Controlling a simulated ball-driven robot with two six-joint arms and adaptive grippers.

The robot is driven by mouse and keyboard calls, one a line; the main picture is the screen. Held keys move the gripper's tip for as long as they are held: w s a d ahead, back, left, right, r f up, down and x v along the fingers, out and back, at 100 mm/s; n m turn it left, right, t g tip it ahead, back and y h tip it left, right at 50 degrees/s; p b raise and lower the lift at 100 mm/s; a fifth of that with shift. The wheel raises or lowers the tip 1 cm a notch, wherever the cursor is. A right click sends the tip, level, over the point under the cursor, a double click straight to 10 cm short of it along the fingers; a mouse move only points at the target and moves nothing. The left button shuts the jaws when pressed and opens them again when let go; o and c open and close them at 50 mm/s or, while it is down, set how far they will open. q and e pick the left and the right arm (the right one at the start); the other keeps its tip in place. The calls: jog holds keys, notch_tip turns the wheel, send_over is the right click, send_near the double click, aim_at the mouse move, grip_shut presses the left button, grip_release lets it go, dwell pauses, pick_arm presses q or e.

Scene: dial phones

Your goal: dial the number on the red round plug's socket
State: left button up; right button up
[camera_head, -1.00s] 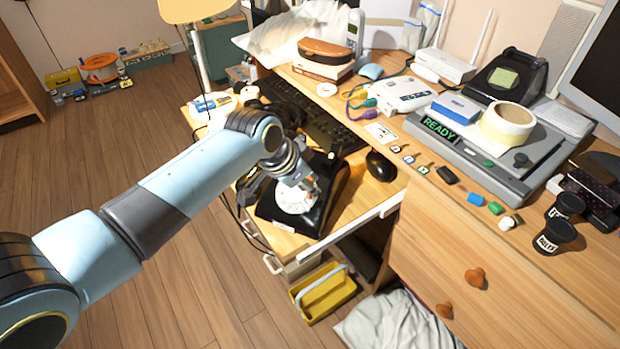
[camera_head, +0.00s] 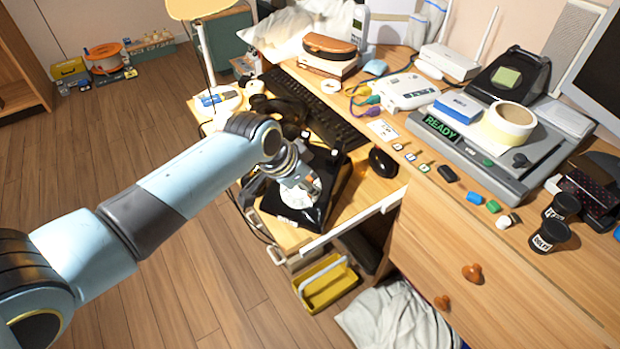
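A black phone (camera_head: 285,211) with a white round dial (camera_head: 293,196) sits on the lower desk surface near its front edge. My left gripper (camera_head: 311,187) is over the right part of the dial, pointing down at it. It hides part of the dial, and I cannot tell whether its fingers touch or are open. A white box (camera_head: 408,91) stands on the upper desk. Coloured plugs, including a green one (camera_head: 371,101) and a purple one (camera_head: 375,113), lie on its left side. I cannot make out a red round plug or any number. My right gripper is not in view.
A keyboard (camera_head: 338,127) and a black mouse (camera_head: 383,163) lie behind and right of the phone. A grey device (camera_head: 478,148) reading READY stands on the right. Small tags, coloured blocks and black cups (camera_head: 549,236) line the desk's front. A yellow bin (camera_head: 328,288) is below.

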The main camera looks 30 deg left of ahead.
pick_arm(q)
jog(key=shift+s+r, duration=0.1)
jog(key=shift+r, duration=0.25)
jog(key=shift+f, duration=0.1)
jog(key=shift+w+a+r+p, duration=0.15)
jog(key=shift+w+a+r, duration=0.2)
jog(key=shift+w, duration=0.25)
jog(key=shift+w+a+r+p, duration=0.2)
jog(key=shift+w+a+r, duration=0.2)
jog(key=shift+w, duration=0.2)
jog(key=shift+w+a+r+p, duration=0.15)
jog(key=shift+w+a+r, duration=0.2)
jog(key=shift+w, duration=0.25)
jog(key=shift+d, duration=0.1)
jog(key=shift+w+f+b, duration=0.2)
jog(key=shift+f+b, duration=0.25)
jog(key=shift+f, duration=0.2)
